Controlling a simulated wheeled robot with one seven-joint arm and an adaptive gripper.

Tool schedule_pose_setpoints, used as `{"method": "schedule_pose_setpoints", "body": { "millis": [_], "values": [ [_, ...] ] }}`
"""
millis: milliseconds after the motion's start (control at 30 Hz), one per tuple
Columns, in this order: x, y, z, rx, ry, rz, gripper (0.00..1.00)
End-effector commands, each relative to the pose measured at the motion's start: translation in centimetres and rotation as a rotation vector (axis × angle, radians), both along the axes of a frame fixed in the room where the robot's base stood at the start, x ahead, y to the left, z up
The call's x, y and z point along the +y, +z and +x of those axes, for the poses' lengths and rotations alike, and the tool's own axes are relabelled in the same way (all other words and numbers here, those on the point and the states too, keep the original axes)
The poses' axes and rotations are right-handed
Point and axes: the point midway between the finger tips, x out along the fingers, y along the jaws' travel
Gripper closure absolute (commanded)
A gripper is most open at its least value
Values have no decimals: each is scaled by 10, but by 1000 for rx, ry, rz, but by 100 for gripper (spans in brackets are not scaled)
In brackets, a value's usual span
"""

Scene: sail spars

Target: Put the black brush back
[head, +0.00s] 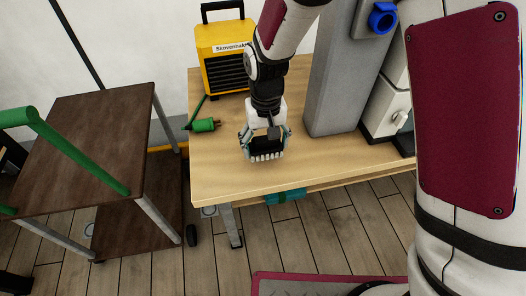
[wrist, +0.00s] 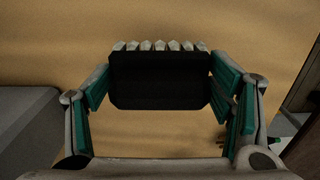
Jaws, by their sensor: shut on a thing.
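The black brush (head: 266,146) has a dark block body and a row of pale bristle tufts. My gripper (head: 264,136) is shut on it, with the bristles pointing toward the table's front edge in the head view. In the wrist view, the black brush (wrist: 160,82) sits between the green-padded fingers of my gripper (wrist: 160,92), with its bristles (wrist: 160,46) at the far side. The brush is over the light wooden table (head: 225,180). I cannot tell whether it touches the top.
A yellow machine (head: 210,40) stands at the table's back left, with a green plug (head: 204,125) in front. A grey column (head: 340,80) and a white unit (head: 385,110) stand on the right. A brown cart (head: 95,125) with a green handle (head: 75,150) is left. The table's front strip is clear.

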Motion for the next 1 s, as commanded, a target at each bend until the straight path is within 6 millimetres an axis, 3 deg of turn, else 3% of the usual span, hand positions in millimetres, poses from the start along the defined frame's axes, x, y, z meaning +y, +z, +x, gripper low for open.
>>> {"method": "schedule_pose_setpoints", "body": {
  "millis": [167,433,833,867,933,1000],
  "values": [
    [7,-4,6,0,0,0,63],
    [7,-36,5,2,0,-2,63],
    [7,-40,5,0,0,0,63],
    [7,-39,5,0,0,0,19],
    [7,-39,5,0,0,0,6],
    [7,-39,5,0,0,0,6]
  ]
}}
